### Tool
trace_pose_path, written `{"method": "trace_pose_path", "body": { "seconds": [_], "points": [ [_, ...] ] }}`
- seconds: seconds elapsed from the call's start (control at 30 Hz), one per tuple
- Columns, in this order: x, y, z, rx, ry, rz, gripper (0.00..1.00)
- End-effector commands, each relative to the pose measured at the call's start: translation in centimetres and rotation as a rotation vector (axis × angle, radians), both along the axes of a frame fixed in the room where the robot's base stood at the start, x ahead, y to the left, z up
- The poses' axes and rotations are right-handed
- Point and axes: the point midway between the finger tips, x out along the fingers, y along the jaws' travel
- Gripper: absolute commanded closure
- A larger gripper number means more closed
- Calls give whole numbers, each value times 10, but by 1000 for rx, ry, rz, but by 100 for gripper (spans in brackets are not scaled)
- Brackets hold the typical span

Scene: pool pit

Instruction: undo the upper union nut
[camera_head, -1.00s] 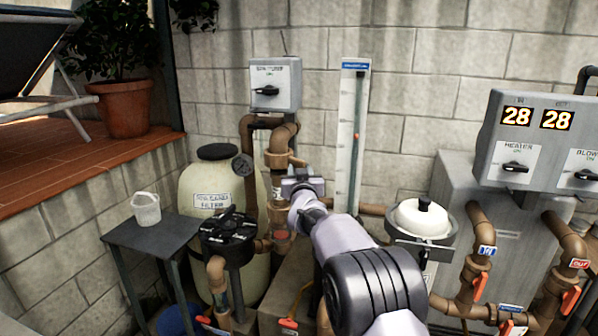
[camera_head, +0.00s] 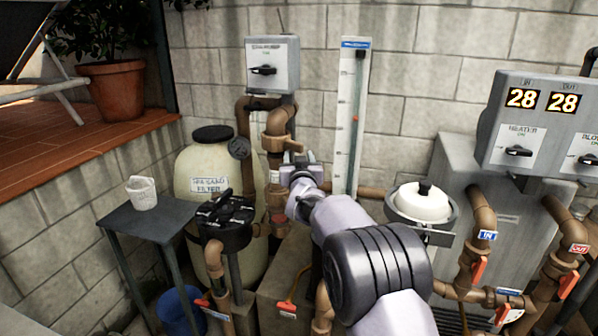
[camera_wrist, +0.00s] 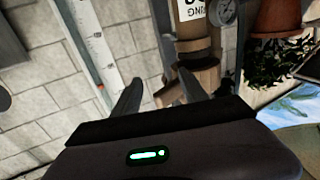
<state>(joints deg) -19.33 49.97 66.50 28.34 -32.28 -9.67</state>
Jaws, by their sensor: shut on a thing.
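The upper union nut (camera_head: 274,144) is a brown collar with a side lug on the upright brown pipe, left of my gripper in the head view. My gripper (camera_head: 289,170) is at the pipe, just below and right of the collar. In the wrist view, the picture is turned over, and a brown collar (camera_wrist: 203,76) shows behind the right fingertip. My gripper (camera_wrist: 158,92) is shut on a part of the nut there, with its fingers held apart. The exact contact is hard to see. A label (camera_wrist: 192,9) sits on the pipe beyond.
A tan sand filter (camera_head: 196,165) and a black-lidded unit (camera_head: 222,222) stand left of the pipe. A tall gauge board (camera_head: 350,110) is on the wall behind. A white-lidded pot (camera_head: 422,203) stands right. A small table (camera_head: 150,221) carries a white bucket (camera_head: 142,193).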

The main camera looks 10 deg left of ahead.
Motion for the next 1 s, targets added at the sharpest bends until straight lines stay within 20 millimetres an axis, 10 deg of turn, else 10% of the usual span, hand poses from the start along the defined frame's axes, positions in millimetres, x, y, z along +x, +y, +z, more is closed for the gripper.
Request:
{"method": "trace_pose_path", "body": {
  "seconds": [0.5, 1.0],
  "points": [
    [-144, -22, 6, -2, -6, 4, 65],
    [-166, -28, 7, 3, 3, 3, 65]
  ]
}}
